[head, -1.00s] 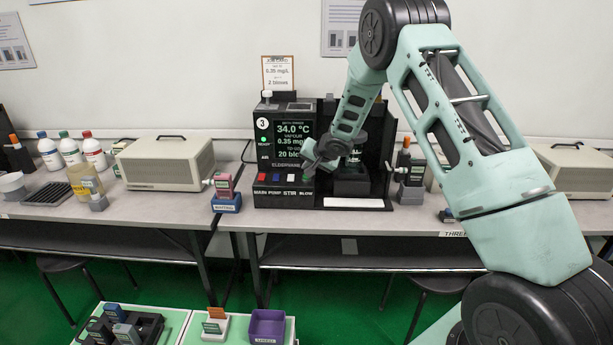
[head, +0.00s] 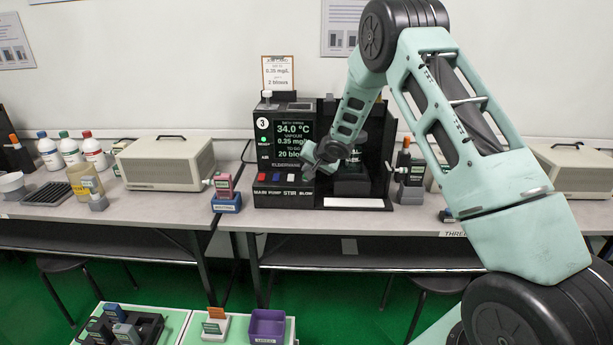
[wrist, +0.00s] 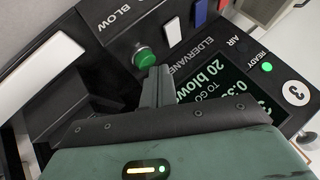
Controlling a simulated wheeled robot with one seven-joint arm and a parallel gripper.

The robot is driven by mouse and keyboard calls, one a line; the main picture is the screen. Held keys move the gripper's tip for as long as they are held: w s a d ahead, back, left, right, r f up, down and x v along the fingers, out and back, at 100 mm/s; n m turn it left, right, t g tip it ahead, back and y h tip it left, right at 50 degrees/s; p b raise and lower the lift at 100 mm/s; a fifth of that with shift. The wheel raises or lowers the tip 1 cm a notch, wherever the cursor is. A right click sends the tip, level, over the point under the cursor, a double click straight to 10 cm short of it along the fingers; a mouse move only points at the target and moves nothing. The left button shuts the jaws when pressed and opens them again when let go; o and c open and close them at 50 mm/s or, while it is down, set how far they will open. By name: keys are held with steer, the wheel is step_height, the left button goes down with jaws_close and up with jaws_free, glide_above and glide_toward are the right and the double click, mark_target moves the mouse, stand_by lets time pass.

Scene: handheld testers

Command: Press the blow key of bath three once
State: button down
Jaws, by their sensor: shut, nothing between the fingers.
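Bath three is a black unit (head: 257,150) marked 3 on the middle bench. Its screen (head: 292,129) reads 34.0 °C, 0.35 mg/L and 20 blows to go. The blow key is a round green button (wrist: 144,58) beside the BLOW label in the wrist view. In the head view my gripper hides most of that key. My gripper (head: 308,168) is shut and empty. In the wrist view its fingertips (wrist: 156,72) are right beside the green key; I cannot tell whether they touch it.
White (head: 290,177), blue (head: 275,177) and red (head: 261,177) keys sit left of the blow key. A card (head: 278,72) above the unit reads 0.35 mg/L and 2 blows. A pink-and-blue tester (head: 225,190) stands left of the unit, another tester (head: 412,180) right.

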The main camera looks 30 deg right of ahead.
steer(key=shift+f, duration=0.55)
stand_by(0.4)
steer(key=shift+r, duration=0.1)
steer(key=shift+r+p, duration=0.9)
step_height(320, 180, up, 5)
steer(key=p, duration=0.5)
stand_by(0.9)
